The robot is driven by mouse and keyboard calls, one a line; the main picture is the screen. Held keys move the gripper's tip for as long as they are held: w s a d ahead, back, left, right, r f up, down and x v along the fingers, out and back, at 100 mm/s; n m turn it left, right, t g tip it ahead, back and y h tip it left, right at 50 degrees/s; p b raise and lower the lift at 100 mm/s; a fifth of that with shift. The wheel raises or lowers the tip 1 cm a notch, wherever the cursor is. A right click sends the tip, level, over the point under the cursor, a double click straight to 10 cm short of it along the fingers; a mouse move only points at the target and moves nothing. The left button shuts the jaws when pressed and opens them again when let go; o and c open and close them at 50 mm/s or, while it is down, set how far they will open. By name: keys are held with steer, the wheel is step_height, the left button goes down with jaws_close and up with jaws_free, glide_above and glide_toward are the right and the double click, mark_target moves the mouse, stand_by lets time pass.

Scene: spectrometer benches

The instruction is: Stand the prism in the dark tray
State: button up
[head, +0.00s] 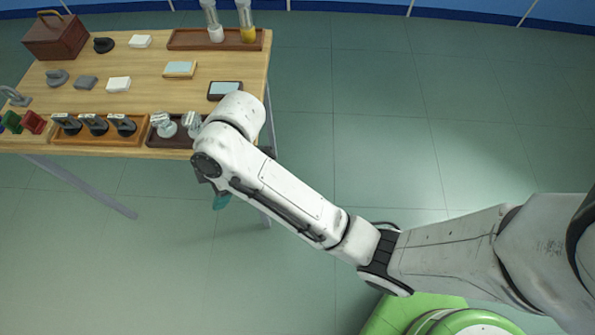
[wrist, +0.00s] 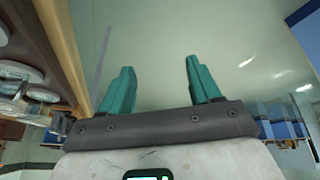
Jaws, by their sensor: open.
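My gripper (wrist: 160,82) has two teal fingers spread apart with nothing between them. In the head view a teal finger (head: 221,201) shows past the table's front edge, below table height, with my forearm hiding the rest. A dark brown tray (head: 172,142) stands at the table's front right corner, holding light, rounded pieces (head: 165,125); my arm covers part of it. In the wrist view clear round pieces (wrist: 18,70) stand at the left, in a dark tray. I cannot pick out the prism for certain in either view.
The wooden table (head: 150,72) bears an orange wooden tray (head: 100,139) with several dark mounts, a reddish-brown tray (head: 185,41) with two bottles, a brown box (head: 56,38) and small blocks. A dark-framed pad (head: 225,90) lies near the right edge. The floor to the right is clear.

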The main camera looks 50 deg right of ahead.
steer(key=s+d+f+m+h, duration=0.2)
steer(key=s+d+m, duration=0.5)
steer(key=s, duration=0.4)
steer(key=s+d+f+m+g+h, duration=0.1)
steer(key=s+d+f+m+h, duration=0.1)
steer(key=s+d+f+m, duration=0.2)
steer(key=s+d+m, duration=0.3)
steer(key=s+d, duration=0.2)
steer(key=s, duration=0.2)
steer(key=shift+s+f+g+h, duration=0.2)
steer(key=shift+s+g+h, duration=0.1)
steer(key=shift+s, duration=0.05)
steer(key=shift+d, duration=0.1)
